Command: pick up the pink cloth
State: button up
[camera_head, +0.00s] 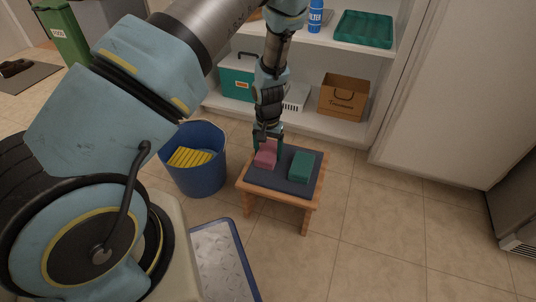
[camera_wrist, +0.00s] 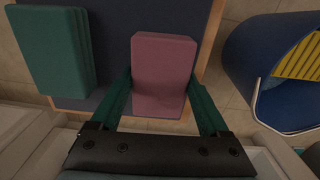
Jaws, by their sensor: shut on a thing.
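The pink cloth (camera_head: 266,156) is a folded, block-like bundle at the left side of a small wooden stool (camera_head: 317,190) with a dark top. In the wrist view the pink cloth (camera_wrist: 163,75) sits between the two green fingers of my gripper (camera_wrist: 162,100). The fingers are shut on its sides. In the head view my gripper (camera_head: 266,140) comes down from above onto the cloth. I cannot tell whether the cloth still touches the stool top.
A folded green cloth (camera_head: 301,165) lies on the stool, right of the pink one. A blue bucket (camera_head: 197,173) with a yellow ribbed thing stands left of the stool. Shelves with a teal box (camera_head: 237,83) and a brown box (camera_head: 343,98) are behind. Floor at right is clear.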

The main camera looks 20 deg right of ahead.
aim_at(268, 150)
jog(key=shift+c, duration=0.8)
jog(key=shift+r, duration=0.1)
notch_tip(268, 150, up, 10)
jog(key=p, duration=0.3)
jog(key=shift+p, duration=0.35)
